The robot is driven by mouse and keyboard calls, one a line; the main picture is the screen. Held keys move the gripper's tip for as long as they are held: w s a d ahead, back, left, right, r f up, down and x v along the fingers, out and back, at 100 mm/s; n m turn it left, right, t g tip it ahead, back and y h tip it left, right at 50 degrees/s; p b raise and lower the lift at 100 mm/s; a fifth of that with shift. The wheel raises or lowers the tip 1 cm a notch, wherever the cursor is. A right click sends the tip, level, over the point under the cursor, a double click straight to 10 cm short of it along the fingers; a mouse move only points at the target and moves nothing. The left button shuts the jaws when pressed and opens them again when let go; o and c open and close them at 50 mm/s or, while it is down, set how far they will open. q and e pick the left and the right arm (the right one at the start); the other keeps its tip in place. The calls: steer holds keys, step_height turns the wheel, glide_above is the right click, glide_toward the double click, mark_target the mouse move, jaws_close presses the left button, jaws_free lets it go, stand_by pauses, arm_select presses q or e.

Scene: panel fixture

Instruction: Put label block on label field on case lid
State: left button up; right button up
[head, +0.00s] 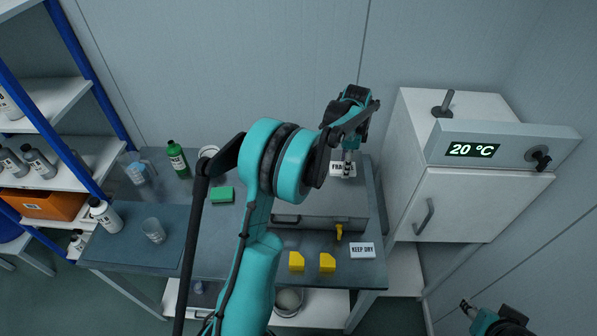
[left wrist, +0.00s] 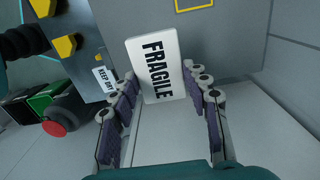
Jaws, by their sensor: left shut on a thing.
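The white label block (head: 343,170) reads FRAGILE. It also fills the space between the fingers in the left wrist view (left wrist: 160,68). My left gripper (head: 349,152) is shut on it, near the back right of the grey case lid (head: 318,202). In the left wrist view, the block overlaps the lid's edge (left wrist: 232,55); whether it touches the lid is unclear. A yellow outlined label field (left wrist: 194,4) lies on the lid, apart from the block and cut by the frame. My right gripper (head: 468,308) is at the bottom right, too small to read.
A KEEP DRY block (head: 363,250) and two yellow blocks (head: 297,261) lie before the case. A yellow latch (head: 339,232) is on its front. A white cabinet (head: 465,200) stands right. A green bottle (head: 177,158) and a glass (head: 153,230) stand left.

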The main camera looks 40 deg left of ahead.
arm_select(q)
steer(key=a+f, duration=0.2)
steer(key=a, duration=0.2)
steer(key=w+a+f+b, duration=0.1)
steer(key=a+f, duration=0.1)
steer(key=a, duration=0.2)
steer(key=a+f+b, duration=0.1)
steer(key=a+f, duration=0.2)
steer(key=a, duration=0.1)
steer(key=shift+w, duration=0.15)
steer(key=shift+f+b, duration=0.45)
steer(key=shift+f, duration=1.55)
steer(key=shift+f, duration=0.15)
steer(key=o, duration=0.8)
steer(key=shift+o, duration=0.2)
